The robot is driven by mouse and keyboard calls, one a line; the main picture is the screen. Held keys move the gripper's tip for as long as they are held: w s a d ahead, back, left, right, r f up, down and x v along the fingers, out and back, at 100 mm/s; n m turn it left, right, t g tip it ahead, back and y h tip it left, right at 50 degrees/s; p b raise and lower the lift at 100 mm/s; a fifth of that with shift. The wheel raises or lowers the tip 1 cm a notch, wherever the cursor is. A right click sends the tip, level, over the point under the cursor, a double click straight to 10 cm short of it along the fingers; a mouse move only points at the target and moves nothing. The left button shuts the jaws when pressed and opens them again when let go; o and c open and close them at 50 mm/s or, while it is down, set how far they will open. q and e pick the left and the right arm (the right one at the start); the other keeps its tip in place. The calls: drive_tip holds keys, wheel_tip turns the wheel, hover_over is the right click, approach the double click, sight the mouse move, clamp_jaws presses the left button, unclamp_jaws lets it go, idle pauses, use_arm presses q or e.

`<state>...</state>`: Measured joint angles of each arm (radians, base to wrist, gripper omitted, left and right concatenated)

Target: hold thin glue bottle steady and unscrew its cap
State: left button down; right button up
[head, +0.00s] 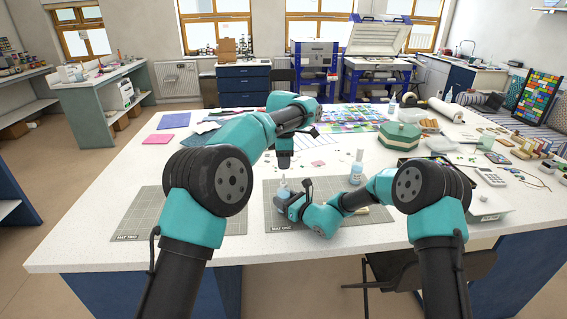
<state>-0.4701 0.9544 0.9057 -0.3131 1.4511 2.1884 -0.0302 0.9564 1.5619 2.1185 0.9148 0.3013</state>
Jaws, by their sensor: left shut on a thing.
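A small pale-blue bottle (283,188), which looks like the thin glue bottle, stands upright on the right-hand grey mat. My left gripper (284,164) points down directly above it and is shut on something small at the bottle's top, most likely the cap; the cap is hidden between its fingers. My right gripper (287,199) is low at the bottle's near right side. Its fingers are too small and too covered by its own body to show whether they are shut on the bottle.
A second pale-blue bottle (356,173) stands to the right, near the mat's far right corner. A grey mat marked MAT TWO (140,215) lies clear on the left. A green lidded box (398,137) and small tools crowd the table's right side.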

drive_tip(key=o, duration=0.5)
drive_tip(key=v, duration=1.2)
